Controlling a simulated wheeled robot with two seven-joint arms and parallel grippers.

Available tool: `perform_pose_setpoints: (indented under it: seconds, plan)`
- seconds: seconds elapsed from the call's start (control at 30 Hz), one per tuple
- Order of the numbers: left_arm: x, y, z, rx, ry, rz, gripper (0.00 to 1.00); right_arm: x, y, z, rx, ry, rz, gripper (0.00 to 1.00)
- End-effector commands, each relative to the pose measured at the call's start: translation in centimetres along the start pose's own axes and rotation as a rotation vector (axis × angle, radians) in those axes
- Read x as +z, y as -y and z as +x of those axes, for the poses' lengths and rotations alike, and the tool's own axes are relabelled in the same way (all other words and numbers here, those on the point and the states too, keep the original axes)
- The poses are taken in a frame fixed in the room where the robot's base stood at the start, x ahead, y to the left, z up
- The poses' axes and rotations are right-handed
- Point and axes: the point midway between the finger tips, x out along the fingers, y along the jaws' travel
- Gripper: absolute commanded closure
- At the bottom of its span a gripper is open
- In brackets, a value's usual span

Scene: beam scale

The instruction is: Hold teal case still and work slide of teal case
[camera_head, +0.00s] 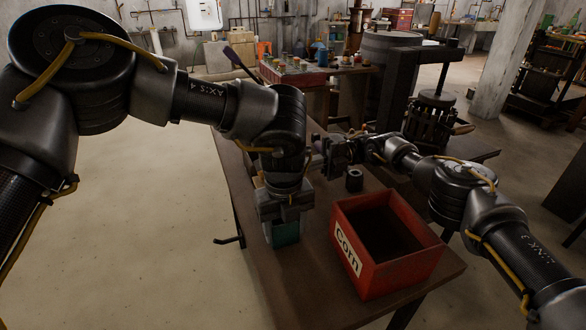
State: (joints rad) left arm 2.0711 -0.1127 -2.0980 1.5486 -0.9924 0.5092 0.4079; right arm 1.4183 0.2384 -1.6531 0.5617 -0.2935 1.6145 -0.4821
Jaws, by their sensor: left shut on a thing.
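The teal case (286,234) is at the left edge of the brown table, below my left gripper (285,214). My left gripper points down and is shut on the teal case, covering its upper part. The slide of the case cannot be made out. My right arm comes in from the right and reaches over the table behind the red box. Its gripper (338,150) is small and dark among other dark parts at the middle of the table, apart from the teal case. I cannot tell whether its fingers are open or shut.
A red open box marked "Corn" (410,268) stands right of the teal case, near the table's front edge. A small dark cylinder (354,181) stands behind it. The brown table (258,277) has bare room in front of the case. A dark press (432,110) stands behind.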

Motion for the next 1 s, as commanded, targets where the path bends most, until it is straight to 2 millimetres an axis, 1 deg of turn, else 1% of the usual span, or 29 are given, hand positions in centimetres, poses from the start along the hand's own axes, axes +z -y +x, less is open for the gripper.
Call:
perform_pose_setpoints:
  seconds: [0.1, 0.33, 0.37, 0.5, 0.53, 0.57, 0.87, 0.97, 1.0]
  plan:
    - [0.0, 0.0, 0.0, 0.0, -0.001, 0.001, 0.75, 0.0, 0.0, -0.6, -0.001, 0.0, 0.001, 1.0]
    - [0.0, 0.0, 0.0, 0.0, -0.001, 0.001, 0.75, -0.1, 0.0, -0.7, -0.001, -0.001, 0.001, 1.0]
    - [0.0, 0.0, 0.0, 0.0, -0.001, 0.0, 0.43, -0.1, 0.0, -0.7, -0.001, -0.001, 0.001, 1.0]
    - [0.0, 0.0, 0.0, 0.0, 0.0, 0.0, 0.24, 0.0, 0.0, -0.7, -0.001, -0.001, 0.001, 1.0]
    - [0.0, 0.0, 0.0, 0.0, 0.0, 0.0, 0.2, 0.0, 0.0, -0.7, -0.001, -0.001, 0.001, 1.0]
    - [0.0, 0.0, 0.0, 0.0, 0.0, 0.0, 0.18, 0.0, 0.0, -0.7, -0.001, -0.001, 0.001, 1.0]
    - [0.0, 0.0, -0.2, 0.0, 0.001, 0.0, 0.18, 0.0, 0.0, -0.7, -0.001, 0.0, 0.001, 1.0]
    - [0.1, 0.0, -1.2, -0.001, 0.002, 0.0, 0.18, 0.0, 0.0, -0.7, -0.001, 0.0, 0.001, 1.0]
    - [0.1, 0.1, -1.9, -0.003, 0.003, 0.0, 0.18, 0.0, 0.0, -0.7, -0.001, 0.0, 0.001, 1.0]
